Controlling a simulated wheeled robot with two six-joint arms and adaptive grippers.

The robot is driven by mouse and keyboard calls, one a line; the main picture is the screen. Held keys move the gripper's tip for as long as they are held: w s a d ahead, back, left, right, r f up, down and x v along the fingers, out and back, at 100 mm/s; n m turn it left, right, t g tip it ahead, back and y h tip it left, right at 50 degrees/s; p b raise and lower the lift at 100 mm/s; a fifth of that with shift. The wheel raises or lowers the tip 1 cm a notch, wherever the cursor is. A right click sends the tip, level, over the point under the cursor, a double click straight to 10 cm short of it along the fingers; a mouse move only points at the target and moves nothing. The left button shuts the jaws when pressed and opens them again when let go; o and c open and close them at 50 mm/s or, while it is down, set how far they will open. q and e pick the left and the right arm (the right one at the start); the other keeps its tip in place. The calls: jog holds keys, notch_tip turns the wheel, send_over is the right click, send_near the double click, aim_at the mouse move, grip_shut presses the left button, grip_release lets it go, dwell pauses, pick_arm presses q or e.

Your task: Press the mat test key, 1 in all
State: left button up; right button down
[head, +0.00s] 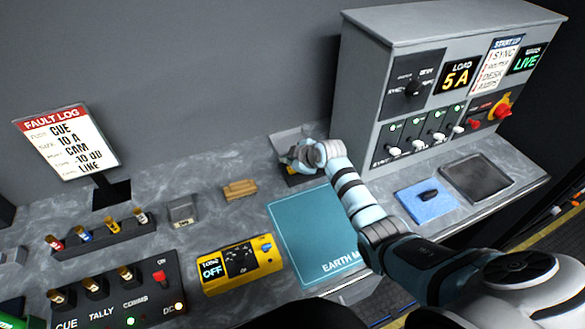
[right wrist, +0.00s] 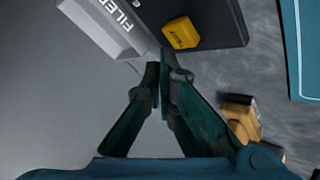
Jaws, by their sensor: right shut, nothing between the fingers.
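A small yellow block with dark lettering (right wrist: 181,33), which looks like the key, sits on a black base (right wrist: 222,22) in the right wrist view. Its lettering is too small to read. In the head view my right gripper (head: 297,166) hides most of that base, behind the teal earth mat (head: 308,238). My right gripper also shows in the right wrist view (right wrist: 163,65), shut and empty. Its fingertips appear just beside the yellow block's lower left corner; I cannot tell whether they touch. My left gripper is not in view.
A grey labelled box (right wrist: 112,22) stands beside the black base. Wooden blocks (head: 240,189), a yellow tester (head: 240,265) and a switch panel (head: 120,290) lie left. A grey console (head: 365,70) stands right, with a blue pad (head: 425,207) and a dark tray (head: 478,176) before it.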

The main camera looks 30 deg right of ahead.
dwell(0.7)
jog(key=shift+f+b, duration=0.35)
jog(key=shift+f, duration=0.1)
jog(key=shift+f+b, duration=0.35)
jog(key=shift+f, duration=0.1)
dwell(0.4)
jog(key=shift+r, duration=0.1)
jog(key=shift+r+p, duration=0.8)
jog(key=shift+p, duration=0.1)
jog(key=shift+r, duration=0.1)
notch_tip(320, 180, up, 5)
jog(key=p, duration=0.5)
